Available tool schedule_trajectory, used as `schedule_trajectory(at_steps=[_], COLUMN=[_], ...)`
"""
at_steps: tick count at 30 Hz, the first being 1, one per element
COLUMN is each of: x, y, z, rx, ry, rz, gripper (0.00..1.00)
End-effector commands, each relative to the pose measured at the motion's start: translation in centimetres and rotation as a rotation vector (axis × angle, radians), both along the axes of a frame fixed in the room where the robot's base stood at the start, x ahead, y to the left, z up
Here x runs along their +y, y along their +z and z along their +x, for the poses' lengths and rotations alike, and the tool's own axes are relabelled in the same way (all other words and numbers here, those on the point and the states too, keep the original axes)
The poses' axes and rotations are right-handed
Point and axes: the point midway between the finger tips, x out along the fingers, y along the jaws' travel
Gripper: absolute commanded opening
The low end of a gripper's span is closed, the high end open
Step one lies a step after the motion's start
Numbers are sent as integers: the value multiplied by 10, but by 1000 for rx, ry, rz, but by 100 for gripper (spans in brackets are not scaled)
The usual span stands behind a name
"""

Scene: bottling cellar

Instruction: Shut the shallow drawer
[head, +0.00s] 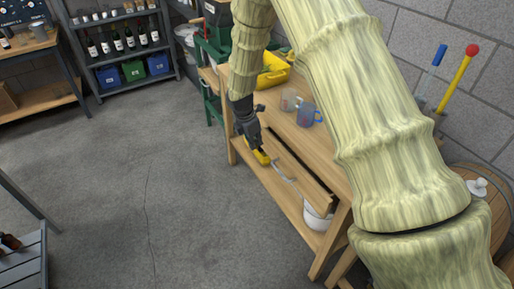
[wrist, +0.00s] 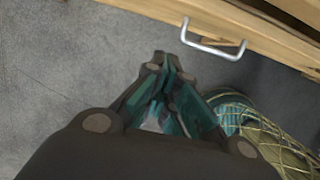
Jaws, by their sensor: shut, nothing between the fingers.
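The shallow drawer is in the wooden workbench (head: 290,135). Its wooden front (head: 302,178) stands out from the bench, with a dark gap behind it, so it is partly open. Its silver bar handle (head: 284,172) shows on the front, and the handle (wrist: 213,49) is also near the top of the wrist view. My gripper (head: 262,149) is shut and empty, pointing down near the far end of the drawer front. In the wrist view its fingertips (wrist: 170,62) are just left of and below the handle, over the floor, apparently apart from it. Part of the bench is hidden by my arm.
Two cups, one blue (head: 307,116), stand on the bench top, with a yellow tray (head: 274,70) behind. A white bucket (head: 318,216) is on the lower shelf. A netted blue-green object (wrist: 235,112) is below the drawer. The floor (head: 150,190) left of the bench is clear.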

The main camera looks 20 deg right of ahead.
Motion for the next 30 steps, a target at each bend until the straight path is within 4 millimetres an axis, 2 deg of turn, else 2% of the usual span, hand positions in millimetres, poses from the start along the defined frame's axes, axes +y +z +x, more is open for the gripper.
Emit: schedule_trajectory(at_steps=[5,12,19,23,30], x=[5,21,28,23,11], y=[1,-3,-8,-18,-48], z=[8,39,49,49,50], rx=[-1,-16,-20,-19,-19], ry=[0,1,1,0,-1], rz=[-25,-110,-135,-135,-135], gripper=[0,0,0,0,0])
